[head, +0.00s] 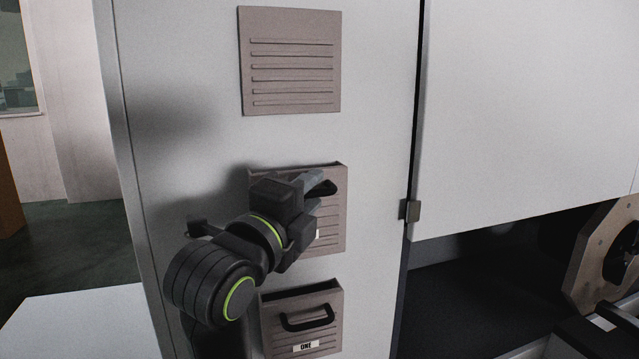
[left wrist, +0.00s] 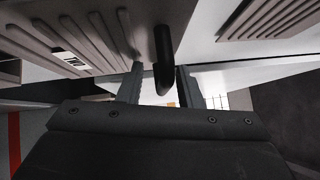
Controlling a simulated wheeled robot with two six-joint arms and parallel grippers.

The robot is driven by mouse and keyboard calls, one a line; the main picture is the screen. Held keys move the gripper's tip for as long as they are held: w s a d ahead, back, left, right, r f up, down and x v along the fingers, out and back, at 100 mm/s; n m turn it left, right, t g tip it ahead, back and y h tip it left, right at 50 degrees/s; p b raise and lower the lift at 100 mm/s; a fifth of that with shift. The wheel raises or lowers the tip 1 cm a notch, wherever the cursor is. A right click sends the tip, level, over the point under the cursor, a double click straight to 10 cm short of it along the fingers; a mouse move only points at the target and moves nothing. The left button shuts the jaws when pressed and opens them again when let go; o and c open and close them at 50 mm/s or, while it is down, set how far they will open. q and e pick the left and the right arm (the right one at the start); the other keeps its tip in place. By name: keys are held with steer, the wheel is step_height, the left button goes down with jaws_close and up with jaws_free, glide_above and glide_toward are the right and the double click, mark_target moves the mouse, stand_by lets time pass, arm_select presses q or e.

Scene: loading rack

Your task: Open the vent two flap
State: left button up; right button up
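The middle vent flap (head: 333,225), ribbed and grey-brown, is on the white cabinet front in the head view, partly hidden by my left gripper (head: 318,184). Its label is mostly covered, so I cannot read it. In the left wrist view the ribbed flap (left wrist: 100,35) fills the upper left. Its dark handle (left wrist: 163,58) hangs between the two grey fingers of my left gripper (left wrist: 160,88). The fingers are apart, with a visible gap on the left of the handle and a narrow one on the right. A dark line shows along the flap's top edge.
A lower flap labelled ONE (head: 303,325) with a black handle sits below. A ribbed vent panel (head: 291,62) is above. A white door (head: 530,100) hangs to the right, over a dark opening with a tan plate (head: 598,250). Open floor shows at left.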

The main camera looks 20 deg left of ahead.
arm_select(q)
steer(key=shift+r, duration=0.1)
steer(key=shift+s, duration=0.2)
steer(key=shift+r, duration=0.1)
steer(key=shift+c, duration=0.6)
jaws_close()
